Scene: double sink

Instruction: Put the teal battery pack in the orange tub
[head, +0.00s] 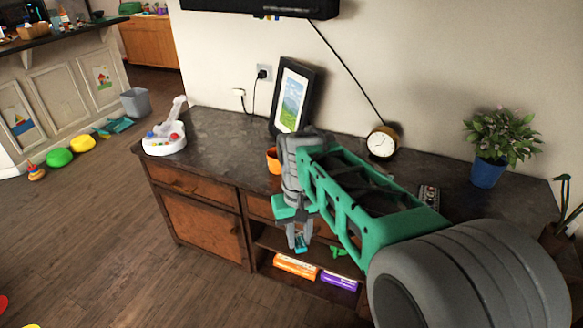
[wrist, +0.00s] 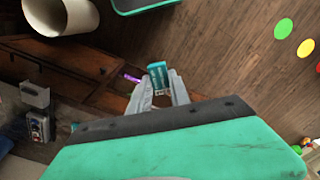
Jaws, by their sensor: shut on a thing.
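My gripper (head: 298,240) hangs in front of the cabinet, below the countertop edge. Its fingers are shut on the teal battery pack (head: 300,244), which shows small between the fingertips. In the wrist view the pack (wrist: 158,75) sticks out between the two grey fingers (wrist: 163,92), with pale marks on its face. The orange tub (head: 273,160) stands on the dark countertop, above and left of the gripper in the head view. My arm hides its right part, and its inside cannot be made out. The gripper is apart from it.
Counter between guitar and tub is clear.

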